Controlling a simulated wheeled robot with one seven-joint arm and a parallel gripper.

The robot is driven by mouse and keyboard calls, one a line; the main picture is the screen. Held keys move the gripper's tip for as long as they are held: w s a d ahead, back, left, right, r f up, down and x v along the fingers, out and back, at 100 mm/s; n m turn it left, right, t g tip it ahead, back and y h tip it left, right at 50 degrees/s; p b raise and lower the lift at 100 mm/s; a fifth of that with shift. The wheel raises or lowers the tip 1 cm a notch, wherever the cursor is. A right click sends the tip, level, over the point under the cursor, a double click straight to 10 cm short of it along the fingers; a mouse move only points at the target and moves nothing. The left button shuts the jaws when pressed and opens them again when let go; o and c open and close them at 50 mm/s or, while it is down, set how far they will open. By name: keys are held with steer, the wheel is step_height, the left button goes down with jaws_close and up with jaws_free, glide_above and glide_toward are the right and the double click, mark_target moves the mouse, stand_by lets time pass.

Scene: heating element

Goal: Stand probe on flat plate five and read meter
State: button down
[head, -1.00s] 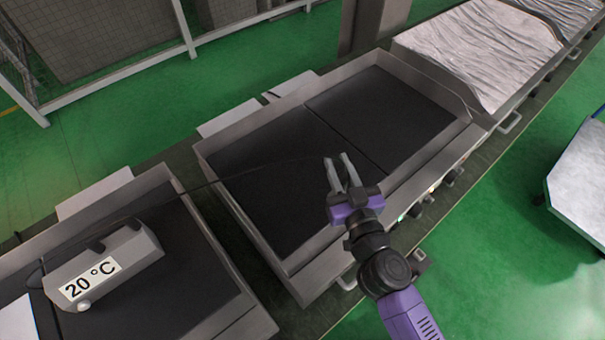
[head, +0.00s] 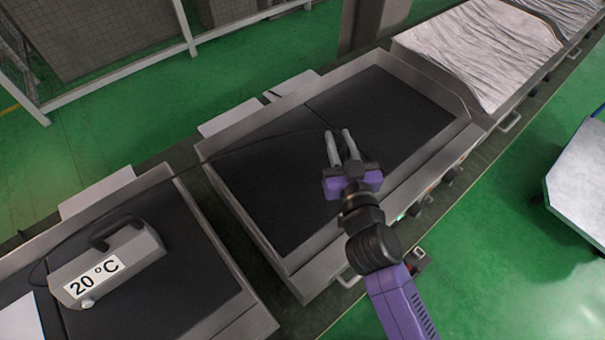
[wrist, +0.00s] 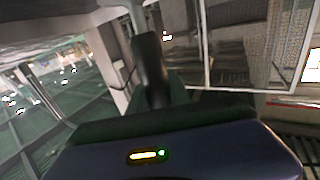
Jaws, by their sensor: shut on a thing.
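My gripper (head: 341,135) is above the flat dark plate (head: 270,195) in the middle, with its fingers pointing away from me. It is shut on the probe, which is too small and dark to make out between the fingers in the head view. A dark rounded upright shape, probably the probe's handle (wrist: 150,65), shows in the wrist view. A thin black cable (head: 255,147) arches from the gripper left to the meter. The grey meter (head: 143,250) stands on the plate at the lower left and reads 20 °C. No plate number is legible.
Raised metal rims (head: 233,225) surround the plates. Knobs (head: 450,174) line the front edge. A plate with a wavy silvery surface (head: 480,50) lies at the upper right. A pale table (head: 580,180) stands right, with clear green floor between.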

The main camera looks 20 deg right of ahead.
steer(key=w+a+r+m+h+p, duration=0.1)
steer(key=w+a+r+h+p, duration=0.1)
steer(key=w+r, duration=0.45)
step_height(320, 180, down, 18)
steer(key=s+b, duration=0.1)
steer(key=b, duration=0.9)
steer(key=shift+a+b, duration=0.25)
steer(key=shift+b, duration=0.15)
steer(key=c, duration=1.2)
jaws_free()
steer(key=v, duration=1.2)
steer(key=shift+r+p, duration=0.3)
steer(key=shift+p, duration=0.1)
